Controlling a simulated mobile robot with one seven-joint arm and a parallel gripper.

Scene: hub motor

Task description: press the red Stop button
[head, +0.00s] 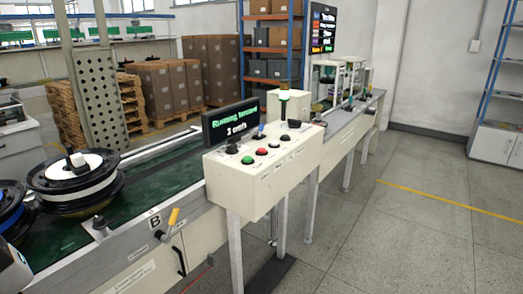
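The red button (261,151) sits on the sloped top of a cream control box (243,192) near the middle of the head view. A green button (247,160) is just to its left and nearer. A dark knob or button (274,144) is just to its right. The button labels are too small to read. My gripper is not in view, and nothing covers or touches the red button.
A display (232,122) behind the buttons reads "Running forward" and "3 cm/s". A green conveyor (150,185) carries a black-and-white wheel hub (75,178) at left. Floor (400,225) at right is clear.

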